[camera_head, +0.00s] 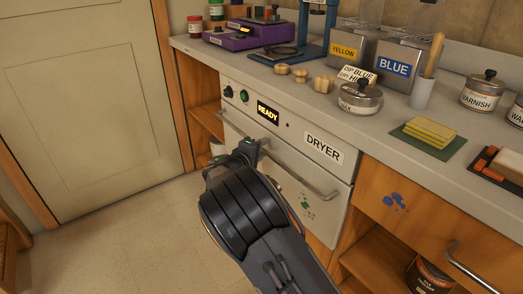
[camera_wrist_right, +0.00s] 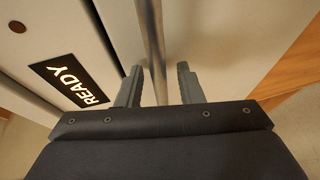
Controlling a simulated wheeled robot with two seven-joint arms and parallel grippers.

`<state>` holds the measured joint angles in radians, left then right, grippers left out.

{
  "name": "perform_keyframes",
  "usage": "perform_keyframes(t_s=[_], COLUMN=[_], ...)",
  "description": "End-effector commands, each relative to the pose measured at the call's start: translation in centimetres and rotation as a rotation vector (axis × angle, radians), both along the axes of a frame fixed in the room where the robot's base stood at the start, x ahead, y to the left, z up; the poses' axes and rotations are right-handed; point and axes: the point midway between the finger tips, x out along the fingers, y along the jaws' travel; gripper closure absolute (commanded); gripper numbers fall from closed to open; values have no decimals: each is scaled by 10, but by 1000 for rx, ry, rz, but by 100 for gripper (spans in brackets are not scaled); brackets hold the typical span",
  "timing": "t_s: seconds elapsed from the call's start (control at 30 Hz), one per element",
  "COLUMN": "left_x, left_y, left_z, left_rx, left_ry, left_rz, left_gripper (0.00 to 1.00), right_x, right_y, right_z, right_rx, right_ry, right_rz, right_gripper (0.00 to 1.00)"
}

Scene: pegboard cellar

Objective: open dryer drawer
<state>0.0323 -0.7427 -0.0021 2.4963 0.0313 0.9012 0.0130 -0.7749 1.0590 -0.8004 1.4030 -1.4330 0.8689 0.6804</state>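The dryer (camera_head: 324,147) is a pale unit under the counter with a lit READY display (camera_head: 268,112), also seen in the right wrist view (camera_wrist_right: 70,82). Its drawer front (camera_head: 335,207) looks closed below the control panel. A long metal bar handle (camera_head: 305,181) runs across the top of the drawer. My right gripper (camera_head: 246,152) is at the handle, left of its middle. In the right wrist view the handle (camera_wrist_right: 152,35) passes between the two open fingers (camera_wrist_right: 158,88); firm contact on both sides does not show. My left gripper is out of view.
The counter above holds a lidded pot (camera_head: 360,98), yellow sponges (camera_head: 430,131) and a purple device (camera_head: 240,36). A wooden drawer with its own handle (camera_head: 470,268) is at right, above an open shelf. The floor (camera_head: 120,240) left of my arm is clear.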

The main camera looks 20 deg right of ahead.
Motion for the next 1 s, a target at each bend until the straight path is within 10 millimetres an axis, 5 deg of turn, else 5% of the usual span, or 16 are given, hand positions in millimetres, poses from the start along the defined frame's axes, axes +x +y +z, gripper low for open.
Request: perform_keyframes(t_s=[0.13,0.37,0.77,1.0], left_x=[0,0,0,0], left_y=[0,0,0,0], left_z=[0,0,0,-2], left_rx=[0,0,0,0], left_ry=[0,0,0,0], left_rz=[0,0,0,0], left_gripper=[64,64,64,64], right_x=[0,0,-2,-14], right_y=[0,0,4,40], right_z=[0,0,0,-1], right_rx=[0,0,1,1], right_ry=[0,0,0,0], right_rz=[0,0,1,5], right_gripper=[69,99,100,100])
